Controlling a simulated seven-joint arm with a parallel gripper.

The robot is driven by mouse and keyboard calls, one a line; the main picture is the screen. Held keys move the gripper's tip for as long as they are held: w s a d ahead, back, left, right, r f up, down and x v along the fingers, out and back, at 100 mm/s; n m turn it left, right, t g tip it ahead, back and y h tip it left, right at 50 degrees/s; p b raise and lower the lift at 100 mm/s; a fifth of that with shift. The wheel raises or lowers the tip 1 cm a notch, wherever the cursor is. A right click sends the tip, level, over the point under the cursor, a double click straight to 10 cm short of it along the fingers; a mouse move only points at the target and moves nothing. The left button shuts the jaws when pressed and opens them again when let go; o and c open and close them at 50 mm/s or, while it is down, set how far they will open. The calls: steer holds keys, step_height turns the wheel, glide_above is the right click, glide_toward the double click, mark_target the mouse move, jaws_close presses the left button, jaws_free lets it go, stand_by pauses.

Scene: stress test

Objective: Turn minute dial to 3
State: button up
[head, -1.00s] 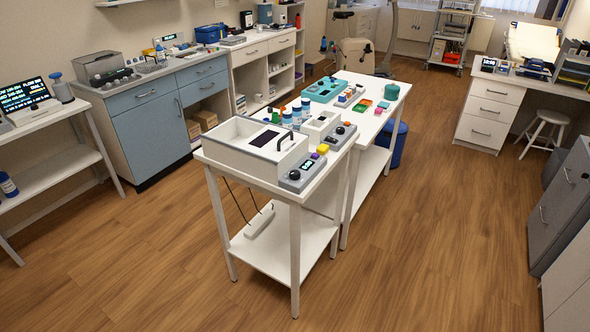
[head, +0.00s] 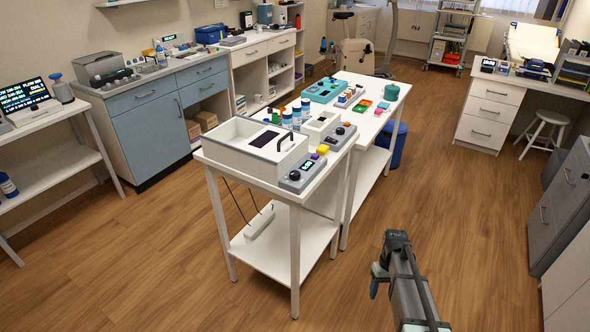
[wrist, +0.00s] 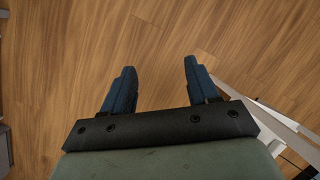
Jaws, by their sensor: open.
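A grey control box (head: 303,173) with a small lit display and a dark round knob (head: 295,175) sits at the front right corner of the near white table. A second grey box (head: 340,136) with a knob stands behind it. The dial markings are too small to read, so I cannot tell which knob is the minute dial. My gripper (head: 378,280) is low at the right of the table, apart from it, over the floor. In the wrist view my gripper (wrist: 160,66) has its two blue fingers spread, with only wooden floor between them.
Yellow (head: 323,149) and purple (head: 315,156) blocks lie close to the box. A white table frame (wrist: 262,112) shows at the wrist view's right. The floor around my arm is clear.

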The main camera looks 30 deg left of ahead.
steer(key=w+a+r+n, duration=0.2)
steer(key=w+a+r, duration=0.3)
steer(key=a+r, duration=0.4)
steer(key=n+t+y, duration=0.1)
steer(key=n+t, duration=0.2)
steer(key=n, duration=0.2)
glide_toward(295, 173)
step_height(295, 173, down, 9)
steer(key=shift+r, duration=0.2)
steer(key=c, duration=1)
